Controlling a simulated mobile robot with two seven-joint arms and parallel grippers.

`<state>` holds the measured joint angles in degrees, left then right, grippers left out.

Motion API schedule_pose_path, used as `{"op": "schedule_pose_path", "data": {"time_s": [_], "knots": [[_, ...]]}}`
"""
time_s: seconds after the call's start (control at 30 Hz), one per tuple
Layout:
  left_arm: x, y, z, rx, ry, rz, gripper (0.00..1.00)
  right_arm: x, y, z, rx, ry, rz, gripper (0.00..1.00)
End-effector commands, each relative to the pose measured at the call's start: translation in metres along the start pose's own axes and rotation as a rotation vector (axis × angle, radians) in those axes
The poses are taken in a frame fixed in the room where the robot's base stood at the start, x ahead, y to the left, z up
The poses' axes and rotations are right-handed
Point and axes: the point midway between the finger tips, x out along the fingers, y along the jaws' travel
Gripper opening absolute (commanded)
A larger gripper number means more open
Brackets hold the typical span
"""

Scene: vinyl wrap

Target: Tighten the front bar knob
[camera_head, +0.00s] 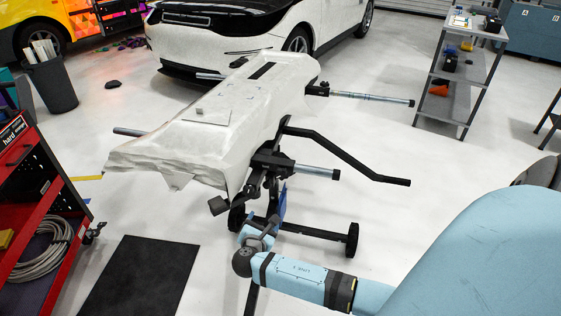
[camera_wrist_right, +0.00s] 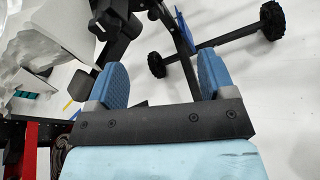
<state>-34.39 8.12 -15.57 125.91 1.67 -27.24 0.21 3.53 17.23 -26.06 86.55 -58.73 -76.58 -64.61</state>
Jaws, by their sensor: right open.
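A white-wrapped bumper panel (camera_head: 220,110) lies on a black wheeled stand (camera_head: 310,232). A black clamp block (camera_head: 270,160) carries a grey bar (camera_head: 318,171) at the panel's near end. A dark block that looks like the front bar knob (camera_head: 218,205) hangs below the panel's near corner. In the right wrist view, black clamp parts (camera_wrist_right: 112,22) show beyond the left finger; which one is the knob is unclear. My right gripper (camera_head: 258,232) is below and right of the dark block, apart from it. Its blue fingers (camera_wrist_right: 163,72) are open and empty. My left gripper is not in view.
A red tool cart (camera_head: 45,190) stands at the left, with a black mat (camera_head: 140,275) beside it. A grey shelf cart (camera_head: 462,75) is at the back right and a white car (camera_head: 260,30) behind. The stand's wheels and legs are close to my right gripper. The floor right of the stand is clear.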

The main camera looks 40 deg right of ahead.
Motion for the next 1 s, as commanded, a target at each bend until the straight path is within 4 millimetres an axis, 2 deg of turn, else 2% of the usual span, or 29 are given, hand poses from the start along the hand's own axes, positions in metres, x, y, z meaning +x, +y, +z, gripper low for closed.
{"op": "schedule_pose_path", "data": {"time_s": [0.03, 0.1, 0.23, 0.47, 0.8, 1.0], "knots": [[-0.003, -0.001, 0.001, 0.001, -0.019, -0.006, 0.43, 0.014, 0.005, 0.015, -0.102, -0.085, -0.014, 0.76], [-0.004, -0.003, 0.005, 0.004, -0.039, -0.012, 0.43, 0.028, 0.008, 0.027, -0.218, -0.18, -0.035, 0.76], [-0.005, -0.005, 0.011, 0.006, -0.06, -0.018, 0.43, 0.042, 0.012, 0.04, -0.332, -0.273, -0.062, 0.76], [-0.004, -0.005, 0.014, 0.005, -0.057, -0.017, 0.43, 0.068, 0.011, 0.048, -0.353, -0.293, -0.069, 0.76], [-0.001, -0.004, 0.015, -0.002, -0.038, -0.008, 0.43, 0.137, 0.01, 0.068, -0.352, -0.29, -0.068, 0.76], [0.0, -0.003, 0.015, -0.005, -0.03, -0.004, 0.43, 0.164, 0.01, 0.076, -0.35, -0.288, -0.066, 0.76]]}}
